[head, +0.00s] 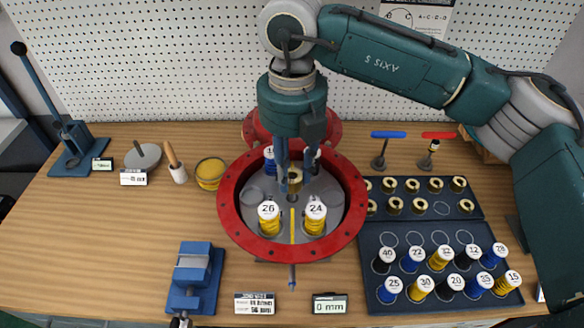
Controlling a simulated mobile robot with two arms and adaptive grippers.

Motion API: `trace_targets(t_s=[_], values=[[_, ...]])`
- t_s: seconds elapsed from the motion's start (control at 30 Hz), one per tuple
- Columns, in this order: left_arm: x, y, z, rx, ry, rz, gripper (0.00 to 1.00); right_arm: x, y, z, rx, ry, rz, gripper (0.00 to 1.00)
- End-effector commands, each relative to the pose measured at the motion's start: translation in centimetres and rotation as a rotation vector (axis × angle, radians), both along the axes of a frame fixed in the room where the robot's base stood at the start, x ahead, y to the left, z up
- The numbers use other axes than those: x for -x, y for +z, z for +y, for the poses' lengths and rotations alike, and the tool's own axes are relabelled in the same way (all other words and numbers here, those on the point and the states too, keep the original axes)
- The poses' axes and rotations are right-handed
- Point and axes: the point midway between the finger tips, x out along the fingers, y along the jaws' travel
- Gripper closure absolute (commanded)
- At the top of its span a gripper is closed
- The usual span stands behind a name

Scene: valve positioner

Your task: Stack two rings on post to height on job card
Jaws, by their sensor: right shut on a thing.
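My right gripper (294,165) points down into the red-rimmed round housing (232,222), shut on a brass piece (294,182) near its centre. Whether that piece touches anything below is unclear. Yellow numbered rings 26 (269,218) and 24 (315,217) stand upright at the housing's front. A blue numbered ring (270,161) stands at its back left; another white-topped one at the back right is partly hidden by the gripper. The job card (254,303) lies at the front; its print is too small to read surely. My left gripper is not in view.
A dark tray (378,237) holds several numbered rings and empty places; another behind it holds brass pieces (392,205), with one empty place. A display (329,304) reads 0 mm. A blue vise (193,275) stands front left. Bench at left is partly clear.

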Motion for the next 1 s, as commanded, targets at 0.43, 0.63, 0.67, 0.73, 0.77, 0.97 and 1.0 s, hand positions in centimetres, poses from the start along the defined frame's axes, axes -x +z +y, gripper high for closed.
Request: trace_targets(t_s=[0.43, 0.63, 0.67, 0.73, 0.77, 0.97, 1.0], values=[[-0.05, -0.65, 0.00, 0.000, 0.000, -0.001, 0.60, -0.01, -0.67, 0.00, -0.001, 0.000, 0.000, 1.00], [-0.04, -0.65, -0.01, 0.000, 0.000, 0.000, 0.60, -0.01, -0.67, 0.00, -0.001, 0.000, 0.000, 0.49], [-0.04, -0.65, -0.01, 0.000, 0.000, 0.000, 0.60, -0.01, -0.67, 0.00, -0.001, 0.000, 0.000, 0.49], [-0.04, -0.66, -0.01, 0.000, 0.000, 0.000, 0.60, -0.01, -0.67, 0.00, 0.000, 0.000, 0.000, 0.49], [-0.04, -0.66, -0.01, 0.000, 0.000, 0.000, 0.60, -0.01, -0.68, 0.00, 0.000, 0.000, 0.000, 0.49], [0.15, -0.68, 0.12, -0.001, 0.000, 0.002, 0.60, -0.04, -0.26, 0.02, -0.001, 0.000, -0.001, 0.49], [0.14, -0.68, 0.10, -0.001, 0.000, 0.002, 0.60, -0.07, 0.14, 0.04, -0.001, 0.000, -0.002, 0.49]])
